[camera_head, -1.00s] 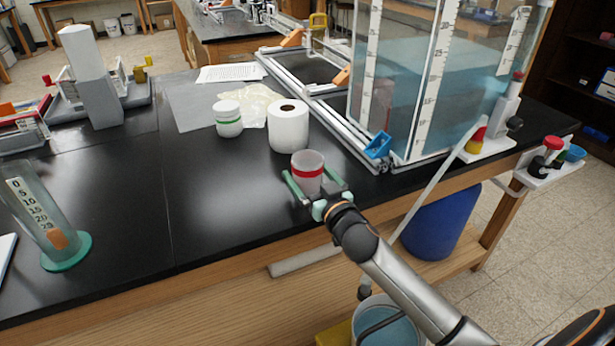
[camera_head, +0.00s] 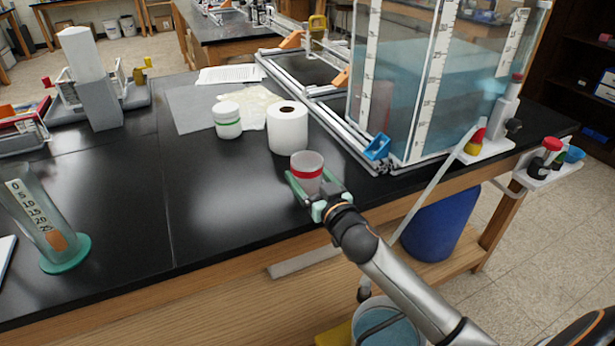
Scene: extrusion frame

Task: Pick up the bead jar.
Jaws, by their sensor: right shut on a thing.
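An open-topped, pale translucent jar with a red band (camera_head: 306,164) stands upright near the front edge of the black bench. It looks like the bead jar, but I cannot make out beads in it. My right gripper (camera_head: 311,187) reaches in from the front right. Its green-padded fingers are shut on the jar's sides, low down. The jar seems to be still at bench height. A second white jar with a green band (camera_head: 228,121) stands farther back to the left, apart from the gripper. My left gripper is not in view.
A white paper roll (camera_head: 288,128) stands just behind the held jar. A water tank (camera_head: 408,90) in a metal frame is to the right, with a blue clip (camera_head: 377,148) at its corner. A tilted cylinder on a green base (camera_head: 62,255) is far left. The bench's middle left is clear.

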